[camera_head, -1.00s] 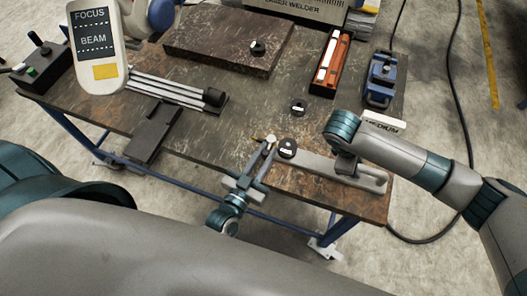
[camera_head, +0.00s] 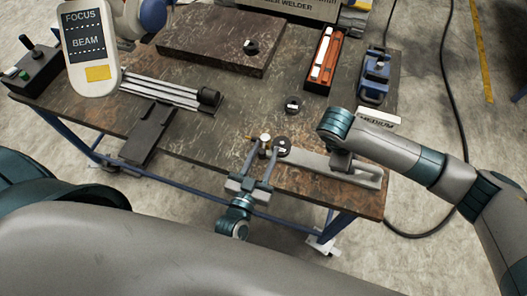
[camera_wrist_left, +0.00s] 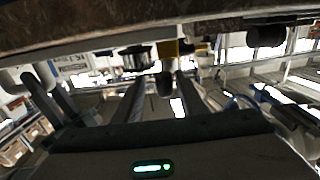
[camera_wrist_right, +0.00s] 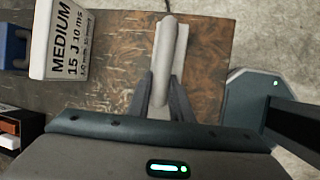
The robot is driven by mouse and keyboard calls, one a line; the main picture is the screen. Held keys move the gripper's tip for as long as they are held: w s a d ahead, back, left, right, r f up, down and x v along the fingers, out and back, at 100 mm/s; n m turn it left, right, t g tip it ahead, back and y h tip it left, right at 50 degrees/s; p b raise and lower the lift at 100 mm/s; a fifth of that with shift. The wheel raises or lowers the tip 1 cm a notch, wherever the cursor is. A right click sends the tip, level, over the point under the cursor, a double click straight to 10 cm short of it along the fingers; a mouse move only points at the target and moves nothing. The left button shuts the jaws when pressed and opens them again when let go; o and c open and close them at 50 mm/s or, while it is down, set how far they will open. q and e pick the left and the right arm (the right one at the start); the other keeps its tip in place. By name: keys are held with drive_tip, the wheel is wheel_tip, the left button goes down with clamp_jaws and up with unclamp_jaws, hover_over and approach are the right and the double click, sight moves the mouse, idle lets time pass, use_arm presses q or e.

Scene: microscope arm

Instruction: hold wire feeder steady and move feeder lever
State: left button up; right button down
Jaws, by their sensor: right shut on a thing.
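The wire feeder (camera_head: 310,161) is a long grey bar at the table's front right edge, with a black round knob (camera_head: 283,146) at its left end. A small brass-coloured knob (camera_head: 265,138), perhaps the feeder lever's, sits just left of it. My left gripper (camera_head: 264,148) is open at the front edge, its fingertips spread close to the two knobs. Contact cannot be told. In the left wrist view its fingers (camera_wrist_left: 163,76) stand apart. My right gripper (camera_wrist_right: 159,82) is shut on the feeder's grey bar (camera_wrist_right: 172,40) near the right end; my wrist partly hides it in the head view.
A MEDIUM card block (camera_head: 379,117) stands behind my right wrist. A black disc (camera_head: 292,105), an orange tray (camera_head: 324,60) and a blue device (camera_head: 375,75) lie farther back. A dark plate (camera_head: 215,40), rails (camera_head: 165,88) and a FOCUS/BEAM panel (camera_head: 86,45) are left.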

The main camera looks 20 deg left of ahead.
use_arm(q)
drive_tip(key=shift+s+a, duration=0.1)
drive_tip(key=shift+s, duration=0.05)
drive_tip(key=shift+s, duration=0.25)
drive_tip(key=s, duration=1.1)
